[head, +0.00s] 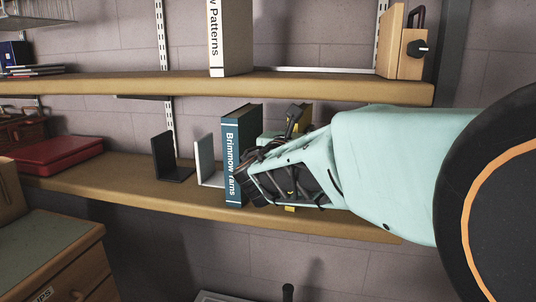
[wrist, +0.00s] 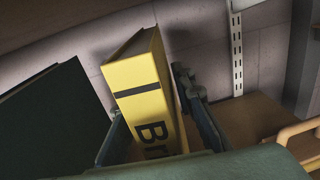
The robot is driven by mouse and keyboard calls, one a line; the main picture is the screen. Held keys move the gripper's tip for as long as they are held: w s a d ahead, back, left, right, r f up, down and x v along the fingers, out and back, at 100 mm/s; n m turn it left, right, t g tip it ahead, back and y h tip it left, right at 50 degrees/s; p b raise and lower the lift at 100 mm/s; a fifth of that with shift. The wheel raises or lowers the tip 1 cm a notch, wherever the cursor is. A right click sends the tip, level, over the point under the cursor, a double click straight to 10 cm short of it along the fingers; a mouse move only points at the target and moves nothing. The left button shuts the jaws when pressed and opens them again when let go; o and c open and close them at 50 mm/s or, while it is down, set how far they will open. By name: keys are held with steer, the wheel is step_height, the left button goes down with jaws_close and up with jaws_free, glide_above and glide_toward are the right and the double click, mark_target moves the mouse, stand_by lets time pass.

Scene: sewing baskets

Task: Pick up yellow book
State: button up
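The yellow book (wrist: 148,92) stands upright on the lower shelf, its spine facing the wrist camera with a dark band and large dark letters. My gripper (wrist: 152,100) is open, with one finger on each side of the book. The left finger is close to the book's left edge; a gap shows between the right finger and the book. I cannot tell whether the left finger touches it. In the head view, my gripper (head: 285,172) hides most of the book, and only small yellow parts (head: 290,208) show around it.
A blue book (head: 232,160) stands just left of my gripper, beside a white bookend (head: 209,178) and a black bookend (head: 172,170). The upper shelf (head: 160,83) runs above my arm, holding a white book (head: 230,40). A red case (head: 55,152) lies farther left.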

jaws_close()
steer(key=shift+r, duration=0.2)
stand_by(0.3)
